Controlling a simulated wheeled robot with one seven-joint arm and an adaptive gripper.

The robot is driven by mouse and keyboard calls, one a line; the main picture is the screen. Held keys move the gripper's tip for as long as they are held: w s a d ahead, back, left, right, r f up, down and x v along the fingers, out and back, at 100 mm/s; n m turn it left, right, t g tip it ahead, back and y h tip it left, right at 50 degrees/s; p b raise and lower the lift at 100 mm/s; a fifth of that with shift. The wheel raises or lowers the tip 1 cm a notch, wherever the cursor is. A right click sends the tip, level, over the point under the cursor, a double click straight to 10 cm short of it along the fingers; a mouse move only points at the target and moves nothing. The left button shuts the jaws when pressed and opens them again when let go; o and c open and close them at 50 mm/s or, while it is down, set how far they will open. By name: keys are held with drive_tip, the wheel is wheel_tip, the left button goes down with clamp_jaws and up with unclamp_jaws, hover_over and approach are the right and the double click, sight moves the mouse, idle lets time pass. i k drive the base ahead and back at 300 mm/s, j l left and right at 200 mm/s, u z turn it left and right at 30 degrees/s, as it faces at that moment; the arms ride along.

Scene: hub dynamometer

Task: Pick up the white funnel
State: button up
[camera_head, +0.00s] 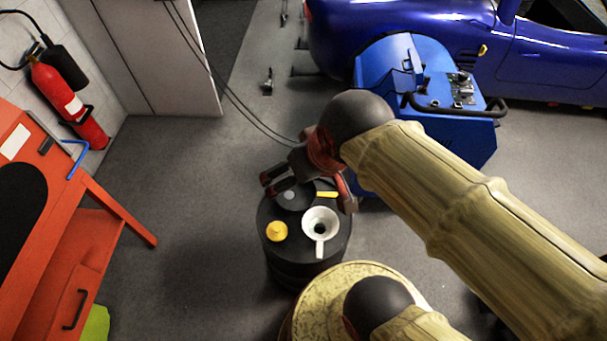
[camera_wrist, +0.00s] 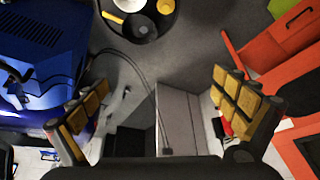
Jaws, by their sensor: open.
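The white funnel (camera_head: 320,226) sits on top of a black drum (camera_head: 293,252), its wide mouth facing up and its handle toward the front. In the wrist view the funnel (camera_wrist: 129,4) shows only partly at the top edge. My gripper (camera_head: 308,192) is open and empty, above or just behind the drum's far side in the head view. In the wrist view its two padded fingers (camera_wrist: 160,110) are spread wide with nothing between them. The gripper is apart from the funnel.
A yellow cone-like object (camera_head: 277,231) and a dark round item (camera_head: 293,197) share the drum top. A blue machine (camera_head: 430,85) stands right behind the drum. An orange cabinet (camera_head: 60,215) and a fire extinguisher (camera_head: 68,100) are at left. The floor left of the drum is clear.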

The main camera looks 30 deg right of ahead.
sight(321, 211)
drive_tip(key=j+z, duration=0.1)
drive_tip(key=z, duration=0.9)
drive_tip(key=k+j+z, duration=0.15)
drive_tip(key=j+z, duration=0.3)
drive_tip(key=k+j+z, duration=0.15)
drive_tip(key=z, duration=0.3)
drive_tip(key=k+j+z, duration=0.2)
drive_tip(key=z, duration=0.25)
drive_tip(key=k+j, duration=0.45)
drive_tip(key=i+j, duration=0.1)
drive_tip(key=j, duration=0.15)
drive_tip(key=i+j, duration=0.1)
drive_tip(key=j, duration=0.2)
